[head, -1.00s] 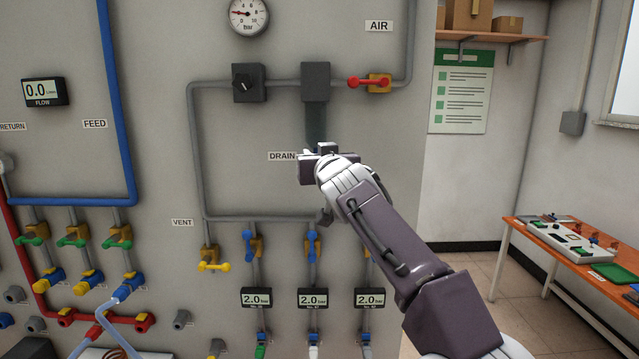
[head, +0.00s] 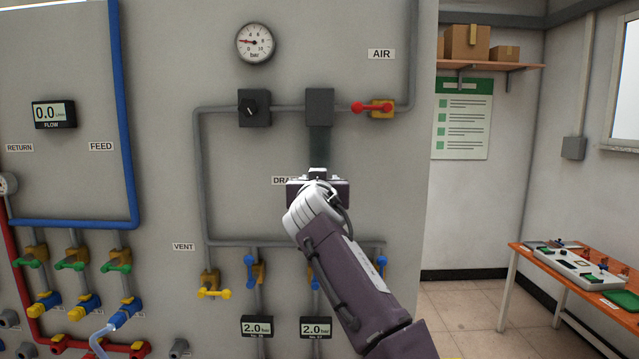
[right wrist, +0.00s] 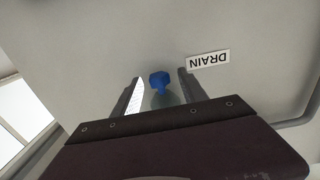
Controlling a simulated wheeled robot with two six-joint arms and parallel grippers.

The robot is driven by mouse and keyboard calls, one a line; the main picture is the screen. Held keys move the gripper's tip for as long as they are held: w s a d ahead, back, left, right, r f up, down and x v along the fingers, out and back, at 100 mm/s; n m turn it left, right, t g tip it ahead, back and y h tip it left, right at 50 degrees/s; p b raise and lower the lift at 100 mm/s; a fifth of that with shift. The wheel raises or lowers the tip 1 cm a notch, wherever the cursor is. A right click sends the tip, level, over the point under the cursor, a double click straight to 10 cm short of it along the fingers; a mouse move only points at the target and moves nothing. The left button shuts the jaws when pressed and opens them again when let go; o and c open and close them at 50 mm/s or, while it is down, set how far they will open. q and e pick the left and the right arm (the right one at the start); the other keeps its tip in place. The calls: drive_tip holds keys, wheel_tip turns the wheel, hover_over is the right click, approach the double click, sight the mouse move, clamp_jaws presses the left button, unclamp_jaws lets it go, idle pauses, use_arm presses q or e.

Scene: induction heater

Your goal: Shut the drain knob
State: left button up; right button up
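The drain knob (right wrist: 160,82) is small and blue in the right wrist view, below the panel's wall and beside the DRAIN label (right wrist: 208,59). It shows between the two fingers of my right gripper (right wrist: 160,88), which is open, with a gap on each side of the knob. In the head view my right gripper (head: 318,178) is in front of the DRAIN label (head: 283,181) and hides the knob and part of the label. I cannot tell how far the fingers reach past the knob. My left gripper is not in view.
A dark translucent bowl tube (head: 319,140) hangs from a grey block (head: 319,107) just above my right gripper. A red-handled air valve (head: 374,108) is to the right. Grey piping (head: 200,180) runs left and below. Several yellow and blue valves are lower down.

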drive_tip(key=s+b, duration=0.6)
drive_tip(key=s, duration=0.3)
